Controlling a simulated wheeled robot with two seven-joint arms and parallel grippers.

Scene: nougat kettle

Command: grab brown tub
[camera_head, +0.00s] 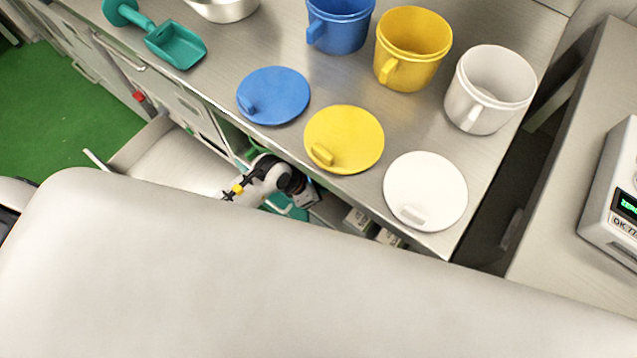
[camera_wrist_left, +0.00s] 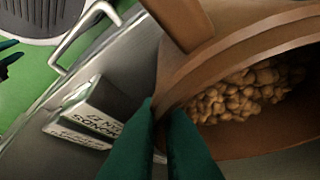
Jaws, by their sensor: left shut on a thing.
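The brown tub (camera_wrist_left: 240,50) fills the upper right of the left wrist view, close up. Its opening faces the camera at a tilt and shows many tan, nut-like pieces inside. My left gripper (camera_wrist_left: 165,112) has its two dark green fingers close together at the near edge of the tub, shut on its rim. In the head view my left gripper (camera_head: 300,190) is below the front edge of the steel counter; I cannot make out the tub there. My right gripper is not in view.
Above the gripper is the counter (camera_head: 225,100) with blue (camera_head: 273,95), yellow (camera_head: 345,138) and white (camera_head: 425,190) lids near its edge. An open drawer (camera_head: 165,165) is to the left. Labelled boxes (camera_wrist_left: 85,110) are beside the tub.

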